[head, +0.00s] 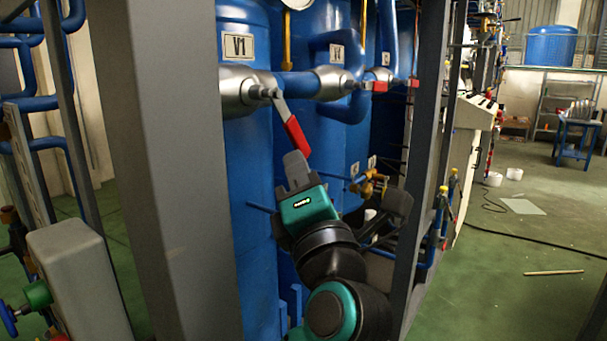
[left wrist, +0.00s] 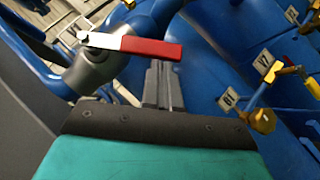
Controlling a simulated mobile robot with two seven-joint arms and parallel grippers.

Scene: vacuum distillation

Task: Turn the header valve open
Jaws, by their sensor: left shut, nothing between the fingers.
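The valve beside the V1 label has a silver body (head: 238,92) and a lever with a red grip (head: 297,136). In the head view the lever slants down and to the right from the body. My left gripper (head: 294,156) is shut and empty, with its fingertips just below the end of the red grip. In the left wrist view the red grip (left wrist: 151,47) lies sideways, just beyond the tips of my closed fingers (left wrist: 158,66). I cannot tell whether they touch. The valve body (left wrist: 93,67) is to the left there. My right gripper is not in view.
More valves on the same pipe have red grips (head: 379,87) lying sideways. A grey post (head: 165,150) stands left of the blue V1 tank (head: 245,190), and another post (head: 424,130) stands to the right. Brass valves (head: 369,184) are right of my gripper. Open green floor (head: 510,275) lies farther right.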

